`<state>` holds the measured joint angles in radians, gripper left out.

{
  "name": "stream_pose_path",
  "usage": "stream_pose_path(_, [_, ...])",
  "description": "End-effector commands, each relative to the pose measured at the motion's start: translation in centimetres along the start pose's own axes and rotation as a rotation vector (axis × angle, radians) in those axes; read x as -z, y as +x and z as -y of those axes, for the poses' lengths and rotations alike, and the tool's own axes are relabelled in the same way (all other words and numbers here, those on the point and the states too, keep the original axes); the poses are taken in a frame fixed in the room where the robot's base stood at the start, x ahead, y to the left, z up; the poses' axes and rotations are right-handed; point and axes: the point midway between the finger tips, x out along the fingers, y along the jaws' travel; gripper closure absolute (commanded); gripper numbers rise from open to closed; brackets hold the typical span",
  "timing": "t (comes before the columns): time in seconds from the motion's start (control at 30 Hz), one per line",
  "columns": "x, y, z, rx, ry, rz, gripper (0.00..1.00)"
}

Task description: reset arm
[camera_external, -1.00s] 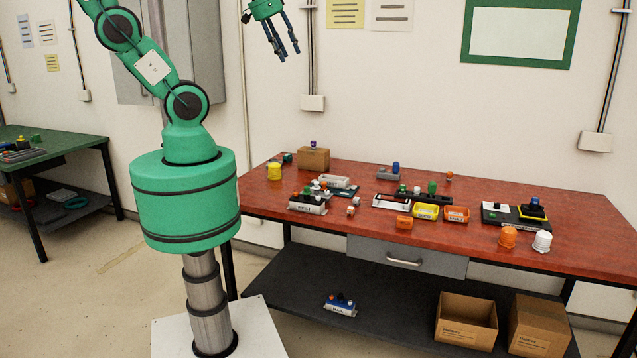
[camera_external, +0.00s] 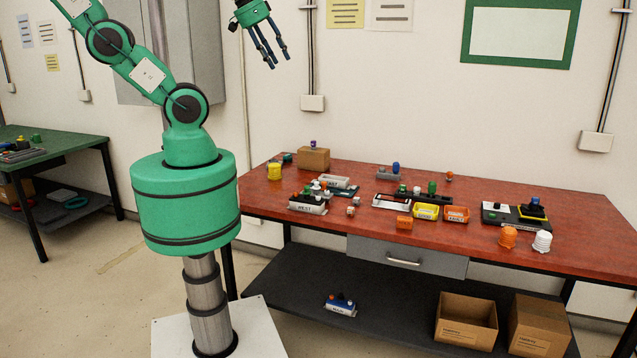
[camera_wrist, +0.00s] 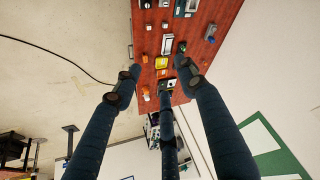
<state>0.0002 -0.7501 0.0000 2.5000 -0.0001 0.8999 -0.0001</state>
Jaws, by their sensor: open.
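My arm (camera_external: 147,75) is raised above its green base, left of the red workbench. My gripper (camera_external: 276,57) hangs high in front of the wall, above the back left part of the bench, with its fingers pointing down and slightly right. The fingers are spread apart and hold nothing. In the wrist view my gripper (camera_wrist: 158,80) shows its dark fingers apart, with the bench top (camera_wrist: 205,15) far beyond them.
The air around my gripper is clear.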

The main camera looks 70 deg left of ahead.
Motion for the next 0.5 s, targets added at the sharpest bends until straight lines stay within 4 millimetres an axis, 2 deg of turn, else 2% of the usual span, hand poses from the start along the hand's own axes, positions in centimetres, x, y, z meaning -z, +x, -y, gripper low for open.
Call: stream_pose_path(0.5, [-4.4, 8.2, 0.0, 0.000, 0.000, 0.000, 0.59])
